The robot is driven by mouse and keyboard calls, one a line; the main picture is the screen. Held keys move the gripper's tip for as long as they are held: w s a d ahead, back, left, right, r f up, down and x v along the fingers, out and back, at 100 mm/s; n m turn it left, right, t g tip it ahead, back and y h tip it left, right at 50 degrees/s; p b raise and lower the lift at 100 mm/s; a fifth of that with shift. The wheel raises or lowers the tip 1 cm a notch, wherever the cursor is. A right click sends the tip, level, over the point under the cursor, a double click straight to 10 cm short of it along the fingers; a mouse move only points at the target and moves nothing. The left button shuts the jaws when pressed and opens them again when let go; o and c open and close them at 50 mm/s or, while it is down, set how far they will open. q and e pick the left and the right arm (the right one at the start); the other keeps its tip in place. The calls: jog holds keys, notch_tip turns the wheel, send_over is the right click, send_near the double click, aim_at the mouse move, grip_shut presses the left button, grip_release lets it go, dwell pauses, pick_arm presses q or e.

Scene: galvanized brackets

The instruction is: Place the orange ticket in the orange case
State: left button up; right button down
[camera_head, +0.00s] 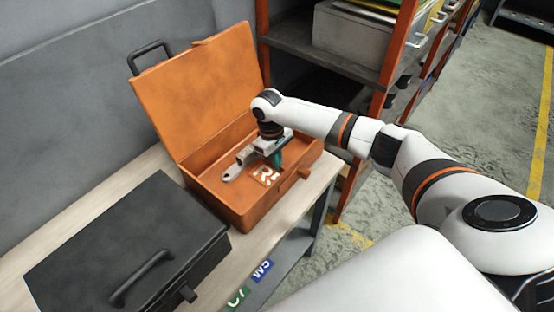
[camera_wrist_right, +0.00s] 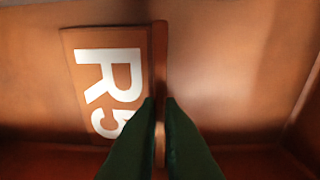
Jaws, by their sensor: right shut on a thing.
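The orange ticket (camera_head: 266,176) bears white "R5" lettering and is low inside the open orange case (camera_head: 268,206) in the head view. My right gripper (camera_head: 275,166) reaches down into the case from above and is shut on the ticket. In the right wrist view the gripper's green fingers (camera_wrist_right: 160,103) pinch a thin upright orange strip at the ticket's edge, and the lettered face of the ticket (camera_wrist_right: 112,92) lies to their left. The fingers cover part of the "5". I cannot tell whether the ticket touches the case floor. My left gripper is out of view.
The case's raised lid (camera_head: 200,90) stands at the back. A closed black case (camera_head: 125,245) with a handle lies on the same bench (camera_head: 100,192), to the left. Shelving with orange posts (camera_head: 398,45) and a grey bin (camera_head: 350,40) stands behind. The floor at the right is clear.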

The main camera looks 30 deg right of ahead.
jog(key=c, duration=1.6)
grip_release()
jog(key=shift+f, duration=0.1)
jog(key=r, duration=0.4)
jog(key=w+r, duration=0.1)
jog(key=r, duration=0.3)
jog(key=r+b, duration=0.1)
jog(key=r, duration=0.3)
jog(key=shift+w+a+r, duration=0.1)
jog(key=shift+w+a, duration=0.2)
jog(key=shift+w, duration=0.05)
